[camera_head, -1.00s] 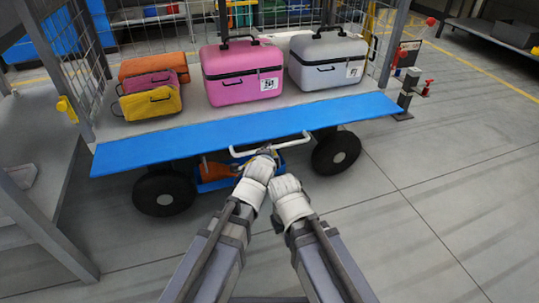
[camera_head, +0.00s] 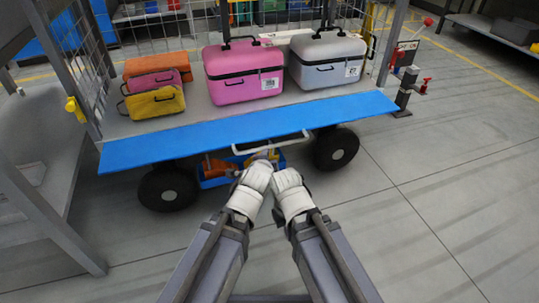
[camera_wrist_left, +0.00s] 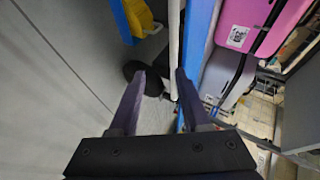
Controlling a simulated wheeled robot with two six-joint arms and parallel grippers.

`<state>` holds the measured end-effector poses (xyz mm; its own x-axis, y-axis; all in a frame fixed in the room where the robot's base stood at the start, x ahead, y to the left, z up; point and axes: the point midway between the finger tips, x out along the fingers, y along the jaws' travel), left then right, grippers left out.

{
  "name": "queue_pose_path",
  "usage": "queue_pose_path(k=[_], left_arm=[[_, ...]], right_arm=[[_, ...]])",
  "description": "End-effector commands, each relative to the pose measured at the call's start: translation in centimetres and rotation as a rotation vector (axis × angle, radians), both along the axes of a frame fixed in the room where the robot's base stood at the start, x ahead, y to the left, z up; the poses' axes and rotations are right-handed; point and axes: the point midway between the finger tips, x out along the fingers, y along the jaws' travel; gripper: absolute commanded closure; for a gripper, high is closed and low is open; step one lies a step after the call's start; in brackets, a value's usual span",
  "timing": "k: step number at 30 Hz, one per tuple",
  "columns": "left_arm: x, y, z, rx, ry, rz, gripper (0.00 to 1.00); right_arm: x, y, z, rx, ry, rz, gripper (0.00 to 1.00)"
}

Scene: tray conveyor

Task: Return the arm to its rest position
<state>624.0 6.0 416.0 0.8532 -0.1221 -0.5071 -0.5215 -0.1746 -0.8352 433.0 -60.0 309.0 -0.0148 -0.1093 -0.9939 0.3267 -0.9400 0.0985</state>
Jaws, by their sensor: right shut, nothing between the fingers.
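My right gripper (camera_head: 278,166) is at the end of the right forearm, low in front of the cart in the head view. It is shut and empty, and its fingers are small and partly hidden. My left wrist is close beside it on the left. In the left wrist view the left gripper (camera_wrist_left: 161,74) has its two fingers apart with nothing held. Beyond its fingertips are the cart's white bar (camera_wrist_left: 174,45) and blue edge (camera_wrist_left: 199,45). Both forearms reach forward from the bottom of the head view.
The cart's blue front board (camera_head: 250,131) and white handle (camera_head: 271,143) are just ahead of both wrists. A pink case (camera_head: 243,90), a grey case (camera_head: 327,76) and stacked smaller bags (camera_head: 153,103) stand on the cart. Open floor (camera_head: 440,200) lies to the right.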

Motion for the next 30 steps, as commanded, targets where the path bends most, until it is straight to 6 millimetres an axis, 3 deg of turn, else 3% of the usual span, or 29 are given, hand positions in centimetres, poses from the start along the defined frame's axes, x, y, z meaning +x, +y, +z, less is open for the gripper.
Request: queue_pose_path(k=[3, 18, 20, 23, 27, 30], left_arm=[[-0.2, 0.0, 0.7, -0.001, -0.002, 0.0, 0.53], [-0.1, 0.4, 0.3, -0.012, 0.014, 0.019, 0.53], [-0.3, 1.6, -0.4, -0.045, 0.057, 0.068, 0.53], [-1.1, 5.1, -2.8, -0.161, 0.205, 0.243, 0.53], [-4.1, 10.3, -6.5, -0.36, 0.45, 0.573, 0.53], [-6.4, 12.5, -8.1, -0.462, 0.578, 0.765, 0.53]], right_arm=[[0.0, 0.0, 0.7, 0.0, 0.0, 0.0, 1.0], [0.0, 0.0, 0.6, 0.0, 0.0, 0.0, 1.0], [0.0, 0.0, 0.6, 0.0, 0.0, 0.0, 1.0], [0.0, 0.0, 0.6, 0.0, 0.0, 0.0, 1.0], [0.0, 0.0, 0.6, 0.0, 0.0, 0.0, 1.0], [0.0, 0.0, 0.6, 0.0, 0.0, 0.0, 1.0]])
